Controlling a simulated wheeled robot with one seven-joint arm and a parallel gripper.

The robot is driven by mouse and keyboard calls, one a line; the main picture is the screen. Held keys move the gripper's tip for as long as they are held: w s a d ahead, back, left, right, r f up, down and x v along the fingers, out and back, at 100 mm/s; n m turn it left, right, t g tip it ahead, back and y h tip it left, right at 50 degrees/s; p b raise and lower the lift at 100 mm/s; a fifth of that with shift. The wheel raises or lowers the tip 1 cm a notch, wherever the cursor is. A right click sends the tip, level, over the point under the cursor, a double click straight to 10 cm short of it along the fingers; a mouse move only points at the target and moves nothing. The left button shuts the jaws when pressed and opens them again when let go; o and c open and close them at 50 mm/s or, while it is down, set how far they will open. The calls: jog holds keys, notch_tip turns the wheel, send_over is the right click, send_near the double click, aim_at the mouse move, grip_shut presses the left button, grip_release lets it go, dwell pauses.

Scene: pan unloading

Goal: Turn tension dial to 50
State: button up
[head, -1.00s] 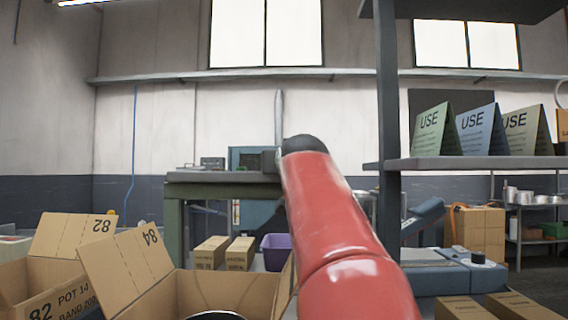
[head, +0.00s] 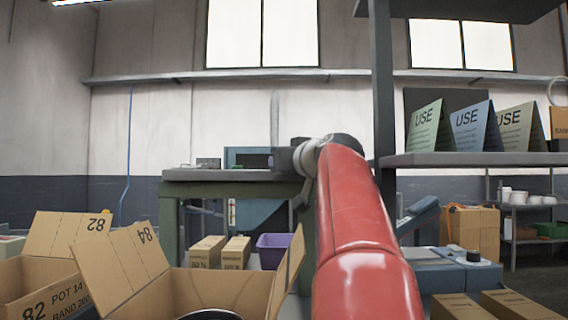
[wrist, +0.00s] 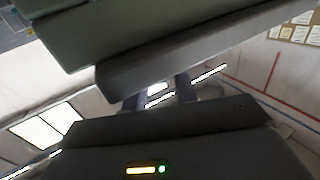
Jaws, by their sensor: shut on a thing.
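A black dial-like knob (head: 473,256) stands on the blue-grey machine (head: 432,282) at the right in the head view. Its markings are too small to read, and I cannot tell whether it is the tension dial. My gripper (head: 272,161) is far left of this knob, at the right end of the green-legged bench (head: 215,174). In the wrist view, two dark fingers (wrist: 160,92) reach up to a grey slab edge (wrist: 200,55), which hides their tips. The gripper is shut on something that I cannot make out.
Open cartons (head: 122,268) stand at the lower left. A purple bin (head: 272,250) and small boxes (head: 236,253) sit below the bench. A dark shelf post (head: 382,110) rises close to my arm, beside a shelf (head: 470,160) holding folded signs.

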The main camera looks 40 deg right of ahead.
jog(key=shift+f, duration=0.15)
jog(key=o, duration=1)
jog(key=shift+c, duration=0.2)
jog(key=shift+a+m+h, duration=0.15)
jog(key=shift+m+h, duration=0.25)
jog(key=shift+h, duration=0.2)
jog(key=shift+w+a+m+g+h+p, duration=0.15)
jog(key=shift+m+g+h+p, duration=0.15)
jog(key=shift+m+g+h, duration=0.55)
jog(key=shift+a+m+h, duration=0.1)
jog(key=shift+m+h, duration=0.55)
jog(key=shift+h, duration=0.7)
jog(key=shift+w+a+m+g+h, duration=0.1)
jog(key=shift+m+g+h, duration=0.4)
jog(key=shift+g+h, duration=0.25)
